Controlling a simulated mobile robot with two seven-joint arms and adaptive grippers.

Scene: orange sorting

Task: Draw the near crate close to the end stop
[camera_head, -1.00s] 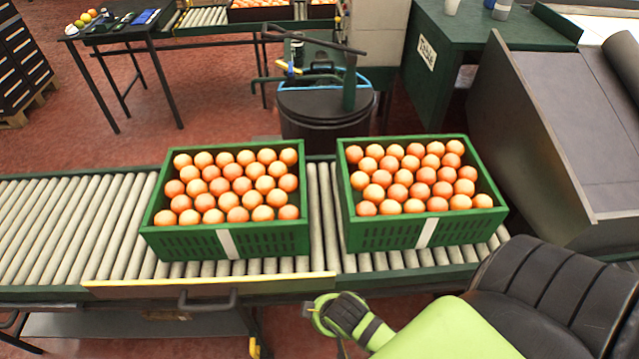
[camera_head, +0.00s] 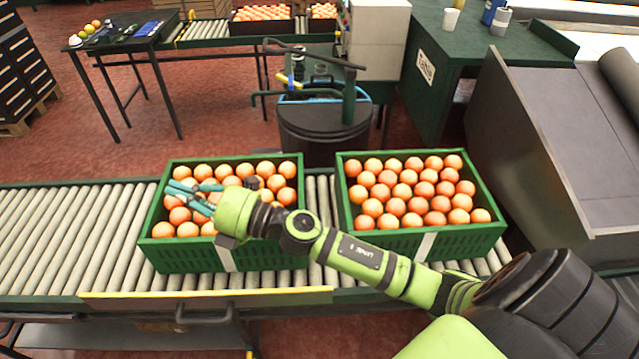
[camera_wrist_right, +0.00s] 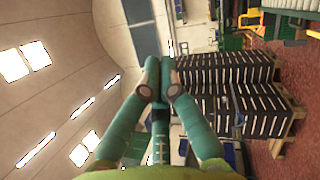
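Two green crates full of oranges stand side by side on the roller conveyor, the left crate (camera_head: 185,262) and the right crate (camera_head: 400,243), with a narrow gap of bare rollers between them. I cannot tell which one the task calls near. My right gripper (camera_head: 178,188) is over the left part of the left crate, its teal fingers pointing left. In the right wrist view its fingertips (camera_wrist_right: 161,88) meet with nothing seen between them. The arm hides some oranges and part of that crate's front rim. I cannot make out an end stop. My left gripper is not in view.
Bare conveyor rollers (camera_head: 60,235) lie free left of the left crate. A dark drum (camera_head: 322,132) stands behind the conveyor. A grey sloped bin (camera_head: 575,150) stands at the right. A handle (camera_head: 207,312) sticks out from the conveyor's front edge.

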